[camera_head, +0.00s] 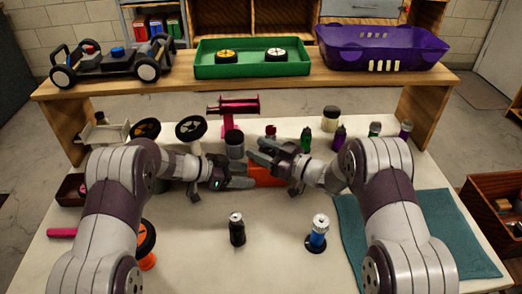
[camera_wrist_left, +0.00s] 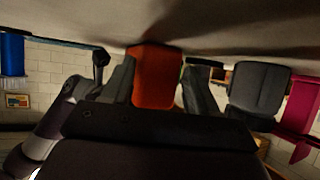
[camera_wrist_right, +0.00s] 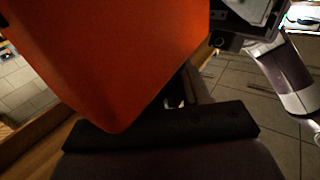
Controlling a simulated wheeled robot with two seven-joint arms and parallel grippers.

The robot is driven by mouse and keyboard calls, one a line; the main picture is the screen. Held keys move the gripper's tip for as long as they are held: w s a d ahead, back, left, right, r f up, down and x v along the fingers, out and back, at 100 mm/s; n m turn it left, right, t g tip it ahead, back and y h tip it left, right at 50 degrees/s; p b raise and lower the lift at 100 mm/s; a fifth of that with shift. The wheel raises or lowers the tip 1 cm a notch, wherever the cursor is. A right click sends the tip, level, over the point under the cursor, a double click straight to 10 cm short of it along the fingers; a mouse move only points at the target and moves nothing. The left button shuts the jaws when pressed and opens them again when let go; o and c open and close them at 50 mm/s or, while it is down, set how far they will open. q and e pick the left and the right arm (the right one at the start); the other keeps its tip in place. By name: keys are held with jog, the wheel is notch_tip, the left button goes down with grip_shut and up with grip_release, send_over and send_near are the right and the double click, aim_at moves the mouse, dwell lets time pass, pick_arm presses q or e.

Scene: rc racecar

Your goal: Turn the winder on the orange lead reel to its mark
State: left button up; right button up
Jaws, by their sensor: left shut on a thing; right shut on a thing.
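The orange lead reel (camera_head: 266,176) shows as an orange block near the middle of the table, partly covered by my grippers. My left gripper (camera_head: 246,182) is shut on its body; in the left wrist view the orange block (camera_wrist_left: 155,78) sits between the two fingers. My right gripper (camera_head: 262,152) is at the reel's upper back side, shut on a part of it. In the right wrist view the orange body (camera_wrist_right: 115,55) fills the upper left and covers much of the fingers. The winder and its mark are hidden, so the winder's angle cannot be told.
A dark cup (camera_head: 234,147) and a magenta stand (camera_head: 232,108) are close behind the grippers. A black can (camera_head: 237,229) and a blue can (camera_head: 317,232) stand in front. Several small bottles stand behind my right arm. A teal mat (camera_head: 430,225) lies at right.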

jog(key=shift+w+d+m+t+h, duration=0.1)
jog(key=shift+w+m+t+h, duration=0.05)
jog(key=shift+m+t+h, duration=1.6)
jog(key=shift+t+h, duration=0.25)
jog(key=o, duration=1)
jog(key=shift+d, duration=0.1)
notch_tip(320, 180, up, 10)
